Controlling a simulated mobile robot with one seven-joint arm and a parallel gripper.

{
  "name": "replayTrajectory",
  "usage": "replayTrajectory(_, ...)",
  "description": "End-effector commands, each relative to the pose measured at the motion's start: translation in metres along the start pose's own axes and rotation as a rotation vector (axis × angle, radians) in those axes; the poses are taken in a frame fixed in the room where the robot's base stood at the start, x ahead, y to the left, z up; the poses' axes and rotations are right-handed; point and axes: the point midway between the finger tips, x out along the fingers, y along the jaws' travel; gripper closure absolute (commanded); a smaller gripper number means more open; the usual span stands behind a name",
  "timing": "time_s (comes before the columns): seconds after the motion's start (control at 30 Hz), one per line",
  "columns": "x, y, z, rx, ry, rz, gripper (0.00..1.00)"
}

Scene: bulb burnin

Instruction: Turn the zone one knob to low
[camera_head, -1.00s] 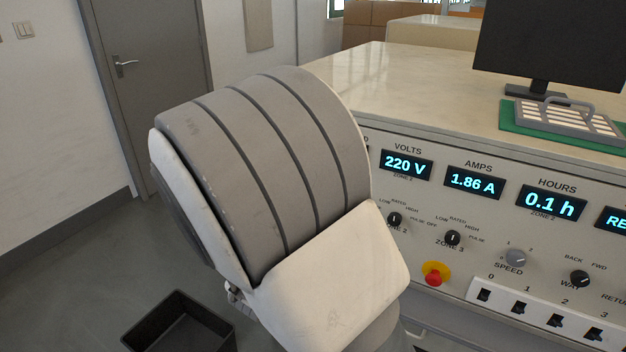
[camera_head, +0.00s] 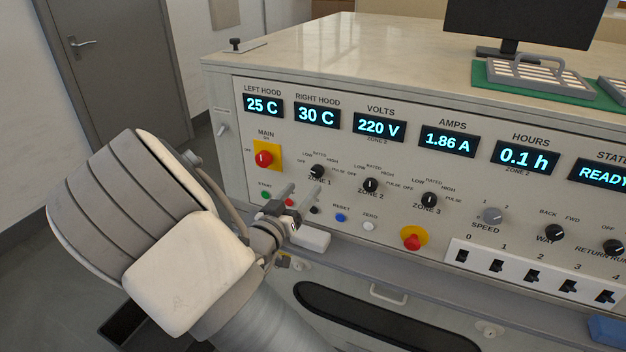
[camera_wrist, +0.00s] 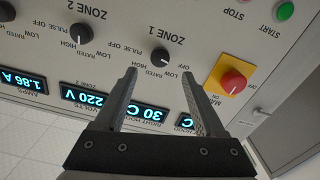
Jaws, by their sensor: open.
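The zone one knob (camera_head: 317,171) is a small black dial on the console front, with OFF, LOW, RATED, HIGH and PULSE marks around it. It also shows in the upside-down wrist view (camera_wrist: 160,57). Its exact setting is too small to read surely. My gripper (camera_head: 301,190) is in front of the panel, just below and left of the knob in the head view. In the wrist view my gripper (camera_wrist: 160,73) is open and empty, with the knob lying between the lines of the two fingers, beyond the tips. No contact shows.
The zone two knob (camera_head: 370,185) and zone three knob (camera_head: 429,199) are to the right. The red main switch (camera_head: 264,158) on its yellow plate is to the left. Small buttons, including a blue one (camera_head: 341,217), line the panel below. A red emergency button (camera_head: 412,239) sits lower right.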

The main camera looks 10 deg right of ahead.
Motion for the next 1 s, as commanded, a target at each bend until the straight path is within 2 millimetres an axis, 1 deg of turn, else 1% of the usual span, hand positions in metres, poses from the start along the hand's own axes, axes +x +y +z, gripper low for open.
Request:
replayTrajectory(0.03, 0.013, 0.001, 0.002, 0.001, 0.000, 0.005, 0.29)
replayTrajectory(0.1, 0.027, 0.001, 0.002, 0.001, 0.000, 0.004, 0.29)
replayTrajectory(0.2, 0.044, 0.001, 0.002, 0.000, 0.000, 0.003, 0.29)
replayTrajectory(0.33, 0.060, 0.000, 0.001, 0.001, 0.000, 0.002, 0.29)
replayTrajectory(0.5, 0.070, 0.000, 0.000, 0.000, 0.000, -0.001, 0.29)
replayTrajectory(0.77, 0.071, 0.000, 0.000, 0.000, -0.001, -0.001, 0.29)
replayTrajectory(0.87, 0.071, 0.000, 0.000, 0.000, -0.001, -0.001, 0.45)
replayTrajectory(1.0, 0.070, 0.000, 0.000, 0.000, -0.001, -0.001, 0.70)
